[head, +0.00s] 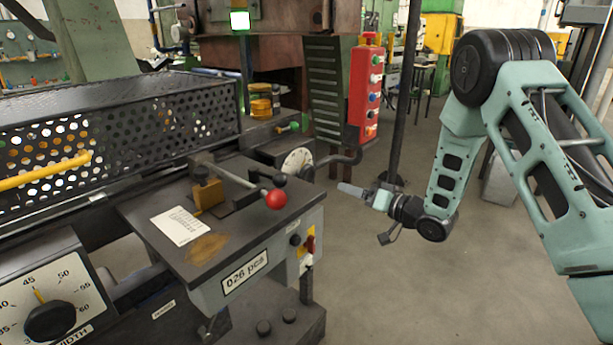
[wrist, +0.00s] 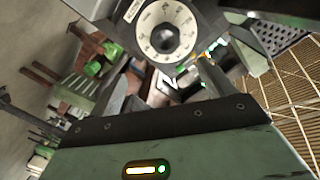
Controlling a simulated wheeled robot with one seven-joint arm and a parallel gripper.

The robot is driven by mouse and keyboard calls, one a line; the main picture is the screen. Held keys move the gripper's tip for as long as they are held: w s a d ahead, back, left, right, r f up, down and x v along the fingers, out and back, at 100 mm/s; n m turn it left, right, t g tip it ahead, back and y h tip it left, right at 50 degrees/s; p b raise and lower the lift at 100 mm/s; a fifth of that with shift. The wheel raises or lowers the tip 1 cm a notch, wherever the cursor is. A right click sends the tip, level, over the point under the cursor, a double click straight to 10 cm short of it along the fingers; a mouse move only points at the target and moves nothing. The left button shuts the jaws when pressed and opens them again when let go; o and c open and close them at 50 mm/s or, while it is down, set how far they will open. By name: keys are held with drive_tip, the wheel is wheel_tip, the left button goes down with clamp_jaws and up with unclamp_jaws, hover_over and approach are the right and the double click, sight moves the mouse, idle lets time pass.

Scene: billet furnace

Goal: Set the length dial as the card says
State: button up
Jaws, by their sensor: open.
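A round white dial (head: 298,162) with a dark centre is on the machine's far right side. What appears to be the same dial is at the top of the wrist view (wrist: 166,30); its marks are too small to read. The card (head: 180,226) lies flat on the dark machine table; its writing is not legible. A larger dial marked WIDTH (head: 50,300) with a black knob is at the lower left. My gripper (head: 350,189) is right of the white dial, apart from it. In the wrist view my gripper (wrist: 170,72) is open and empty.
A red button box (head: 367,92) hangs behind. A perforated guard (head: 110,130) covers the left. Open floor (head: 400,290) lies around my arm.

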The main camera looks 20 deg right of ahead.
sight(310, 176)
drive_tip(key=shift+y, duration=0.5)
drive_tip(key=p+x, duration=0.2)
drive_tip(key=x, duration=1.5)
drive_tip(key=shift+d+p, duration=0.1)
drive_tip(key=shift+p, duration=0.25)
drive_tip(key=shift+c, duration=0.3)
drive_tip(key=c, duration=0.9)
